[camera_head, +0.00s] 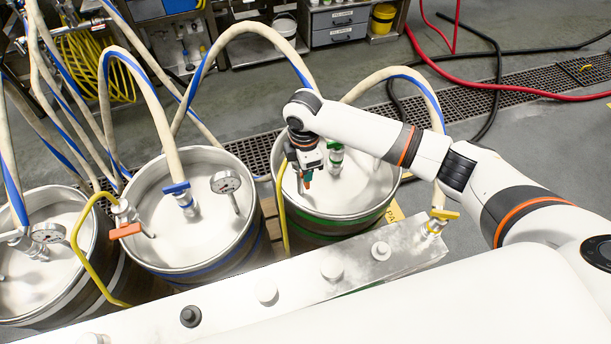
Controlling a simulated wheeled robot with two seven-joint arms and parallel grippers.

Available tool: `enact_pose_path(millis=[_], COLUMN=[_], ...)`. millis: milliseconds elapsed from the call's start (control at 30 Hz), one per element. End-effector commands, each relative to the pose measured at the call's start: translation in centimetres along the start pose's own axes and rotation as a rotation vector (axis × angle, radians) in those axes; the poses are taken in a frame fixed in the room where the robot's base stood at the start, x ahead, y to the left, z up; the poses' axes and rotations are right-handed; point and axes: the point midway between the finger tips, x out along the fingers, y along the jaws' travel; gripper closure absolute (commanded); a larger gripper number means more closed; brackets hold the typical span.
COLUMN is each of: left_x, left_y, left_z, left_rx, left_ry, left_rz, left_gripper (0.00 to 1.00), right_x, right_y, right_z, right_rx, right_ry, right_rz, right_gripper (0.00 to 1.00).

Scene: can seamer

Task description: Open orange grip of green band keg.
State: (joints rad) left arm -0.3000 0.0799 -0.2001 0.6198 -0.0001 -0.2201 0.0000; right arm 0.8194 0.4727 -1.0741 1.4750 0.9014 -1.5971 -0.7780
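The green band keg (340,223) stands right of centre, with a green stripe around its side and a white top. A green-collared hose fitting (335,158) sits on its top. My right gripper (305,175) comes in from the right and points down over the left part of this keg's top. A small orange part (307,174), which looks like the orange grip, shows right at the fingertips. The gripper partly hides it, and I cannot tell whether the fingers are closed on it. My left gripper is not in view.
The blue band keg (200,262) stands to the left with a gauge (226,183) and its own orange grip (124,231). A yellow bent pipe (281,205) rises beside the green band keg. Thick hoses arch overhead. A metal beam (330,275) runs in front.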

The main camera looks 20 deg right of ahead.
Motion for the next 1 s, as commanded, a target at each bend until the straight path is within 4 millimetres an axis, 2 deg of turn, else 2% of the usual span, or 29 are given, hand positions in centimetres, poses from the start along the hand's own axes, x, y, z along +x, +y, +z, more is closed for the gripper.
enact_pose_path(millis=[33, 200, 400, 1000], left_x=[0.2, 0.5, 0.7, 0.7], left_y=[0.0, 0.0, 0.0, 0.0], left_z=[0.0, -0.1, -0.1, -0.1], left_rx=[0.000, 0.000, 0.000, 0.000], left_ry=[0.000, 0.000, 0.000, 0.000], left_rz=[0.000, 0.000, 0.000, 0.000], left_gripper=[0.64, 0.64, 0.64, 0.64], right_x=[-1.2, -4.4, -6.5, -6.8], right_y=[-0.1, -0.1, -0.1, 0.0], right_z=[0.0, 0.0, 0.0, 0.0], right_rx=[-0.001, -0.001, -0.001, 0.000], right_ry=[-0.001, 0.000, 0.000, 0.001], right_rz=[-0.005, -0.004, -0.002, 0.000], right_gripper=[0.69, 0.69, 0.69, 0.69])
